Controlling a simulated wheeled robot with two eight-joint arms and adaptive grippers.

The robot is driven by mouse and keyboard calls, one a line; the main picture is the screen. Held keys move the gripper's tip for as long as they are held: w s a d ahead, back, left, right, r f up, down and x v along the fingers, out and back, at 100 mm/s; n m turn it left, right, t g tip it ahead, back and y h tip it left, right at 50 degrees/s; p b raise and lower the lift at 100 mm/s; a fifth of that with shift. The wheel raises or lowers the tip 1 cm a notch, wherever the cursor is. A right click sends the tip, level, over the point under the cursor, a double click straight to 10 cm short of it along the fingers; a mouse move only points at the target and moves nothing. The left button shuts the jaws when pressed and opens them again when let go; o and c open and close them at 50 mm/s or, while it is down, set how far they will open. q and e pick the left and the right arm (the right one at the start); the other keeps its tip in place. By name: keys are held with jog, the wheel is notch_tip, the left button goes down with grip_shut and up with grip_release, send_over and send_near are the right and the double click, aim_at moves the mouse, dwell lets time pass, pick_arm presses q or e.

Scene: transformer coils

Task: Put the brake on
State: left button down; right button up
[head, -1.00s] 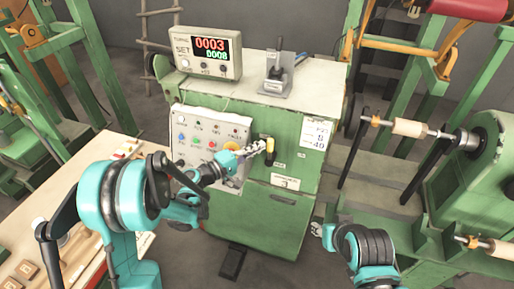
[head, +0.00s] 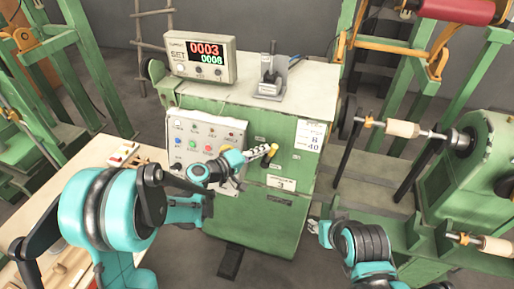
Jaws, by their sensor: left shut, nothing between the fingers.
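A counter box (head: 202,57) reading 0003 and 0008 and a grey lever unit (head: 270,82) stand on the cabinet. A button panel (head: 207,135) faces me. A wooden table (head: 70,190) is at left, a winding shaft with a spool (head: 402,129) at right. A pedal (head: 230,262) is on the floor.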

pick_arm(q)
jog(key=shift+s+d+m+g+y+p, duration=0.15)
jog(key=shift+s+d+m+y+p, duration=0.1)
jog(key=shift+d+m+y, duration=0.3)
jog(key=shift+s+d+m+g+y+p, duration=0.15)
jog(key=shift+s+d+m+y+p, duration=0.15)
jog(key=shift+d+m, duration=0.35)
jog(key=shift+m+y, duration=0.5)
jog(key=shift+y, duration=0.35)
jog(key=shift+s+d+f+b, duration=0.25)
jog(key=shift+d+f+b, duration=0.2)
jog(key=shift+d, duration=0.45)
jog(key=shift+s+d+f+b, duration=0.25)
jog(key=shift+d+f, duration=0.25)
jog(key=shift+d, duration=0.35)
